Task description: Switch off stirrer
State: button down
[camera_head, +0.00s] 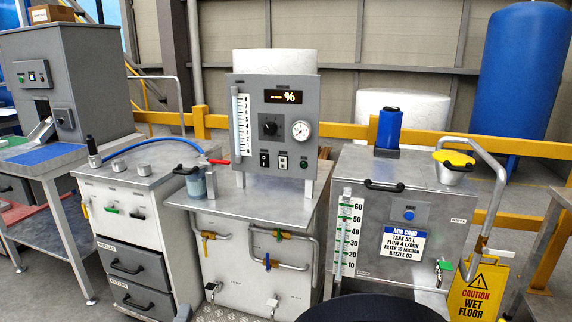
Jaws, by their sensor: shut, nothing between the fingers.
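A grey control panel (273,128) stands upright on the middle steel cabinet. It carries a lit display (283,97) ending in a % sign, a black rotary knob (269,128) and a round gauge (301,130). Below them are a black rocker switch (264,159), a lighter rocker switch (283,162) and a green button (304,164). Their labels and positions are too small to read. I cannot tell which control is the stirrer's. My gripper is not in view.
A left cabinet (124,200) has drawers and a blue hose on top. A yellow wet-floor sign (477,291) stands at right. A dark round shape (372,308) fills the bottom edge.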

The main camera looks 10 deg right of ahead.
aim_at(282, 160)
jog(key=i+z, duration=0.3)
jog(key=i, duration=0.4)
jog(key=i+j+z, duration=0.15)
jog(key=i+z, duration=0.15)
jog(key=i, duration=0.45)
